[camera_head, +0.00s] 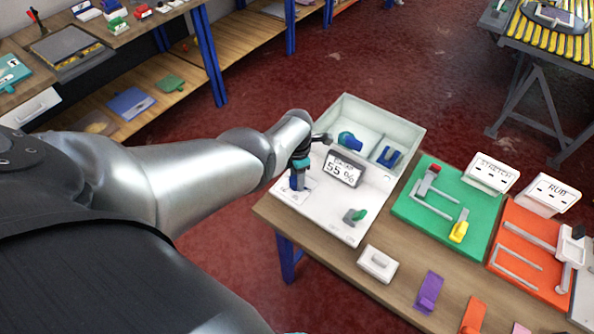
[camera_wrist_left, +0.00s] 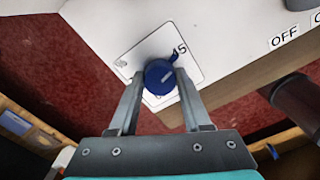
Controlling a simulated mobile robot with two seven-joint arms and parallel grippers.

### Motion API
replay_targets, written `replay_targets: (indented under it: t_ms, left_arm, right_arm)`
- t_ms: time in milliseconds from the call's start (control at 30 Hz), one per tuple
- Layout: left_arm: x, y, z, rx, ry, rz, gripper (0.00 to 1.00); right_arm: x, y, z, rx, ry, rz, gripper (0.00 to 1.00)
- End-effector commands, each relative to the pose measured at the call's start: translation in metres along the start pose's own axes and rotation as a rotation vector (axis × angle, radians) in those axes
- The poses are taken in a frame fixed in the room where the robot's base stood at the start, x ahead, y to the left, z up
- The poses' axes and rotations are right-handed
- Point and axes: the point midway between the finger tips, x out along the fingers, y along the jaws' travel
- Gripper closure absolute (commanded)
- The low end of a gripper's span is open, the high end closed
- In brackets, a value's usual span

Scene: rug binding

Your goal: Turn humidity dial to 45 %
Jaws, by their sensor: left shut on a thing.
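A number ending in 5 shows beside the knob's blue pointer tip; the other marks are partly covered. My left gripper (camera_wrist_left: 160,85) is shut on the dial, one finger on each side. In the head view the left gripper (camera_head: 298,172) reaches down over the dial at the left of a white panel (camera_head: 330,205). A grey display (camera_head: 343,168) on the panel appears to read 55 %. My right gripper is not in view.
A white open bin (camera_head: 405,118) with blue parts stands behind the display. Green (camera_head: 425,220) and orange (camera_head: 530,240) lever boards stand to the right. A white block (camera_head: 377,264) lies in front.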

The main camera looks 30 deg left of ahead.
Motion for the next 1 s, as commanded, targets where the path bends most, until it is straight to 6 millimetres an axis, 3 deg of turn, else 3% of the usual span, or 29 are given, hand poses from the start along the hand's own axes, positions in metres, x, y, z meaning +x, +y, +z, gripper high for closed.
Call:
replay_targets:
  t_ms: [233,267,500,833,1000]
  left_arm:
    - [-0.001,0.001,0.000,-0.006,-0.001,0.001,1.00]
    - [-0.001,0.001,0.000,-0.006,-0.001,0.001,0.50]
    - [0.000,0.001,0.000,-0.004,-0.001,0.000,0.23]
    - [-0.003,0.000,0.000,-0.002,-0.001,0.000,0.22]
    - [-0.017,0.000,0.001,-0.002,-0.003,0.001,0.22]
  right_arm:
    - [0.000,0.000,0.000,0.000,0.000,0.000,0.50]
    - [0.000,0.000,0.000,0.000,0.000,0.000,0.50]
    - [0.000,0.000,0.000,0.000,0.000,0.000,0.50]
    - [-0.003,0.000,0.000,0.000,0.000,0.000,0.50]
    - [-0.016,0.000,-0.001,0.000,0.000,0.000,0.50]
